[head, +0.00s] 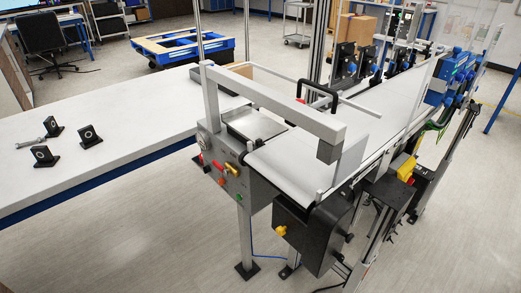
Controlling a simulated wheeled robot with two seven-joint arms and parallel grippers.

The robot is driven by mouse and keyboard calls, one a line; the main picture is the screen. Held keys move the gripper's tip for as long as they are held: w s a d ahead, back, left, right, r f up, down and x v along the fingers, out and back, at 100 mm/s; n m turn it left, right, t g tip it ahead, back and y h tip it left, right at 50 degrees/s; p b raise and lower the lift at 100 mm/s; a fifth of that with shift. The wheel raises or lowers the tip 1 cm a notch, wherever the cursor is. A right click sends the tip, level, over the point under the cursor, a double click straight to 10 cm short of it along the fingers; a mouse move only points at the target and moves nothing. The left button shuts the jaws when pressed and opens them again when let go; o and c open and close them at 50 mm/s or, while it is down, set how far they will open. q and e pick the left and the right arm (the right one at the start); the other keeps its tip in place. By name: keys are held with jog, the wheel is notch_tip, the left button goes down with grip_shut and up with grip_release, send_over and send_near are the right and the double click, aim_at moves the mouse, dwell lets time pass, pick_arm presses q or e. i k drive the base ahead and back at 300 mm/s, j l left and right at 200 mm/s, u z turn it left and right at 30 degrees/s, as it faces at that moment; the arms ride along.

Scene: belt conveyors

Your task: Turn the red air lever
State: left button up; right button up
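The red air lever (217,165) is on the grey control panel (250,199) at the near left end of the belt conveyor. It looks small and slanted, and its exact position is hard to tell. A yellow lever (231,168) is just to its right, and a round gauge (202,141) is above and left of it. Neither of my grippers is in view, and nothing touches the lever.
A white table (110,118) with several black brackets (87,136) extends left of the panel. A grey overhead frame (270,98) spans the conveyor belt (300,160). A black box (306,233) hangs below. Open floor (150,240) lies in front.

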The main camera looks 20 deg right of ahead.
aim_at(225, 171)
jog(key=i+j+z, duration=0.25)
jog(key=z, duration=0.15)
jog(key=i+j+z, duration=0.5)
jog(key=j+z, duration=0.3)
jog(key=i+j, duration=0.15)
jog(key=j, duration=0.15)
jog(key=i+j, duration=0.15)
jog(key=j, duration=0.2)
jog(key=i+j+z, duration=0.1)
jog(key=j, duration=0.2)
jog(key=i+j, duration=0.15)
jog(key=j, duration=0.2)
jog(key=l+z, duration=0.35)
jog(key=z, duration=0.15)
jog(key=k, duration=0.05)
